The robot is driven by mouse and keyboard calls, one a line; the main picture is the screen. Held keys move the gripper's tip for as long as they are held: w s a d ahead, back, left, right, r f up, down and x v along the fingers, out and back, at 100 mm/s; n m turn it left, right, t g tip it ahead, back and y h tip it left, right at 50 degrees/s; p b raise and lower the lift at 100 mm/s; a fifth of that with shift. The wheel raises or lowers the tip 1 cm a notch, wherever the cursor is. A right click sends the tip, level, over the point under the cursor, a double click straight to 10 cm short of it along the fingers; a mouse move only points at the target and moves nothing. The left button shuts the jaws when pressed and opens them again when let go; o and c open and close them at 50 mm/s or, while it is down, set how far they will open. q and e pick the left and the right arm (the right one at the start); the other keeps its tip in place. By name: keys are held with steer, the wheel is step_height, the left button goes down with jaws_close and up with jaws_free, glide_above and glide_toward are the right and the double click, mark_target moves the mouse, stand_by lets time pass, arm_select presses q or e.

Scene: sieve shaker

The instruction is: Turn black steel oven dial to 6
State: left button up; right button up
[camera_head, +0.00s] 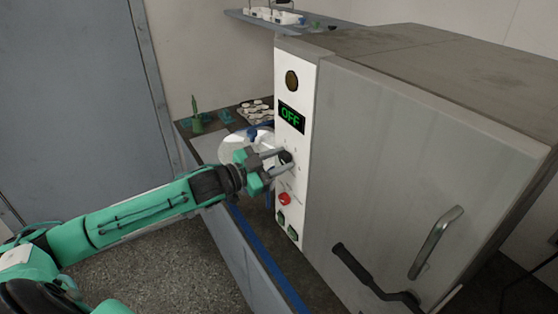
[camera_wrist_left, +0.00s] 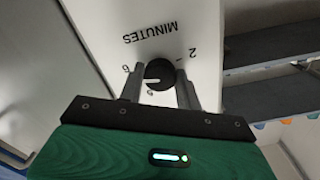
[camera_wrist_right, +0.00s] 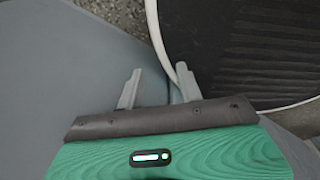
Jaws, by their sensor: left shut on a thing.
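The grey steel oven (camera_head: 400,150) stands at the right with a white control panel (camera_head: 297,130) on its left face. My left gripper (camera_head: 280,160) is shut on the black dial (camera_head: 286,157) on that panel. In the left wrist view the dial (camera_wrist_left: 159,71) sits between the two fingertips, and its white pointer mark is partly visible.
A red button (camera_head: 285,199) and small switches (camera_head: 292,233) are below the dial. A silver handle (camera_head: 435,243) and a black lever (camera_head: 370,280) are low on the oven front. A bench (camera_head: 250,265) with labware is behind my left gripper. A shelf (camera_head: 262,20) is above.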

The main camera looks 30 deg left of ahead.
arm_select(q)
steer(key=shift+f+m, duration=0.15)
steer(key=shift+m, duration=0.45)
steer(key=o, duration=1)
steer(key=shift+b+v, duration=0.65)
steer(key=shift+v, duration=0.8)
steer(key=b+v, duration=0.1)
steer(key=v, duration=1)
